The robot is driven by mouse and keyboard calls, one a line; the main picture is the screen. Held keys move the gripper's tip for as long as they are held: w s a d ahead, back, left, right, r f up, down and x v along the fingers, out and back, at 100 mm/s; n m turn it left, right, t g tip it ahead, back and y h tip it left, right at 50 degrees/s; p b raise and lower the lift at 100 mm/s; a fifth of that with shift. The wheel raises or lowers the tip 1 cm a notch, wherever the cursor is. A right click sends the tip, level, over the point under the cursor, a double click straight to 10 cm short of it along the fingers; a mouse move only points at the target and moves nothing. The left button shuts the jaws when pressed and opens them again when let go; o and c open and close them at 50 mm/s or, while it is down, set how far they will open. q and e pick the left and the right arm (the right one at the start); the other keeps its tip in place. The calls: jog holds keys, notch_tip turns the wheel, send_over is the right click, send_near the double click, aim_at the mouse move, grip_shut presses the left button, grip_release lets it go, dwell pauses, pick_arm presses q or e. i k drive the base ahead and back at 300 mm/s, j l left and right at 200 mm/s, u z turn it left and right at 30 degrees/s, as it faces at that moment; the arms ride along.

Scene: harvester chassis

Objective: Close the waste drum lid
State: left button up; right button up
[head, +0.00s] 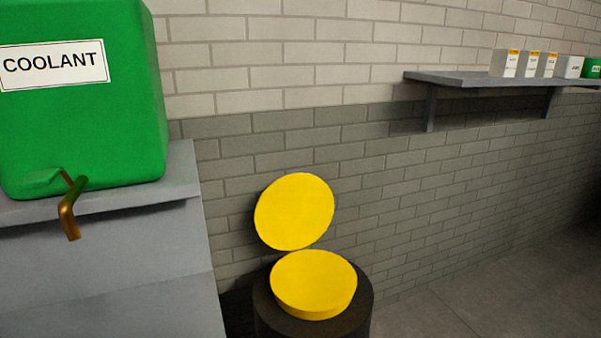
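The waste drum (363,318) is dark and round and stands low at the bottom centre, near the brick wall. A yellow round part (314,281) sits on its top. A yellow disc-shaped lid (294,211) stands raised and tilted back behind it, so the lid is open. The drum's lower part is cut off by the bottom edge. Neither of my grippers shows in the head view.
A green COOLANT tank (85,125) with a brass tap (69,208) stands on a grey stand (100,270) close left of the drum. A wall shelf (470,79) with several small boxes hangs at the upper right. The floor (460,300) right of the drum is clear.

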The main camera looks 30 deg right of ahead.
aim_at(294, 212)
jog(key=i+l, duration=0.1)
jog(key=l, duration=0.35)
jog(key=i+l, duration=0.15)
jog(key=l, duration=0.3)
jog(key=i+l, duration=0.1)
jog(key=l, duration=0.35)
jog(key=i+l, duration=0.1)
jog(key=l, duration=0.3)
jog(key=i+l, duration=0.1)
jog(key=l, duration=0.35)
jog(key=i+l, duration=0.15)
jog(key=l, duration=0.3)
jog(key=i+l, duration=0.1)
jog(key=l, duration=0.35)
